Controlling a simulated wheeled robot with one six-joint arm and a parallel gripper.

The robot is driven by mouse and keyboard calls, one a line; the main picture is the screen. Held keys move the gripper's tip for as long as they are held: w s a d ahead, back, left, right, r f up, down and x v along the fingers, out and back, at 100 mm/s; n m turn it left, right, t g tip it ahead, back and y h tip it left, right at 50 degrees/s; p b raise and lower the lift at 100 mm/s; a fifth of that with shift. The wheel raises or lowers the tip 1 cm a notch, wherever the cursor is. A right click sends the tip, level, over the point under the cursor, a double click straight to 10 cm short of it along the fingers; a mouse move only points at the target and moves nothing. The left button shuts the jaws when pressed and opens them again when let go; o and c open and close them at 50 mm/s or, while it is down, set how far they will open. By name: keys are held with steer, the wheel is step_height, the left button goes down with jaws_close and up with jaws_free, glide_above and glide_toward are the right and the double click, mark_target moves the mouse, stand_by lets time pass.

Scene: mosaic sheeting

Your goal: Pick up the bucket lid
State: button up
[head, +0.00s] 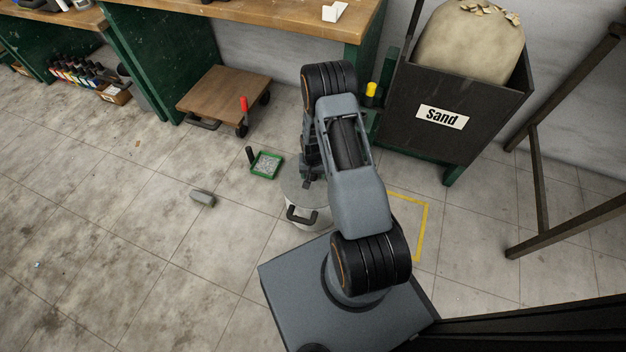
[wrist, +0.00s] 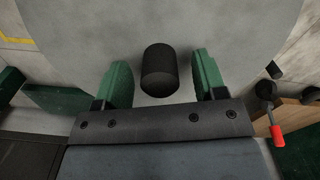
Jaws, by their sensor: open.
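The bucket lid (wrist: 80,35) is a wide grey disc with a black cylindrical knob (wrist: 160,72) at its middle. My gripper (wrist: 162,66) is open, its two green fingers standing left and right of the knob with a gap on each side. In the head view the lid (head: 292,187) lies on a pale bucket (head: 293,225) with a black handle (head: 300,218) on its side. My arm hides the right part of lid and bucket, the knob and most of my gripper there.
A green tray (head: 266,165) of grey bits and a grey block (head: 203,198) lie on the floor left of the bucket. A wooden dolly (head: 222,92) and a sand bin (head: 455,115) stand behind. Floor at left is mostly clear.

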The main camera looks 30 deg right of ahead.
jaws_close()
stand_by(0.4)
steer(key=shift+r, duration=0.45)
step_height(320, 180, up, 2)
steer(key=shift+r+p, duration=0.2)
steer(key=shift+p, duration=0.75)
steer(key=w+a+r+p, duration=0.4)
steer(key=a+r, duration=0.5)
steer(key=a, duration=0.4)
steer(key=shift+w+r, duration=0.4)
steer(key=shift+w, duration=0.2)
